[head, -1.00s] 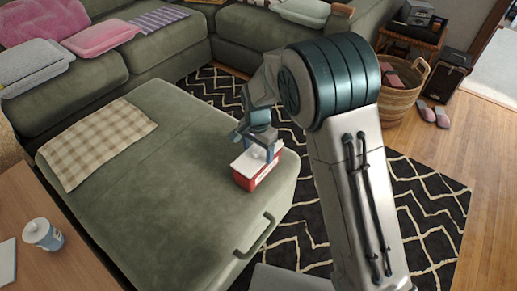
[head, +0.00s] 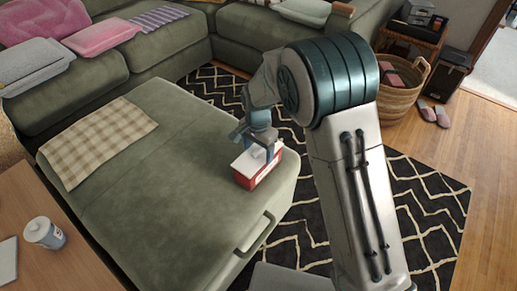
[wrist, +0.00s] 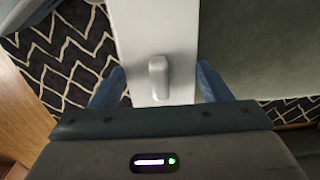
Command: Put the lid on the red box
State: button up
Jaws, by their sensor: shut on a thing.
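The red box (head: 264,174) stands near the right end of the green ottoman, in the head view. The white lid (head: 243,162) is at the top of the box; I cannot tell whether it is fully seated. My gripper (head: 258,151) points down over the box and is shut on the lid. In the wrist view the lid (wrist: 155,30) with its raised knob lies between the two blue fingers of my gripper (wrist: 160,70), one at each long edge. The box's inside is hidden.
The green ottoman (head: 165,185) has free room left of the box. A checked cloth (head: 97,142) lies at its far left. A patterned rug (head: 425,200) covers the floor.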

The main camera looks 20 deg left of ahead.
jog(key=shift+f, duration=0.5)
dwell(0.9)
jog(key=o, duration=1)
jog(key=shift+o, duration=0.6)
jog(key=shift+r+p, duration=2.75)
jog(key=shift+r, duration=0.8)
jog(key=shift+c, duration=0.3)
grip_shut()
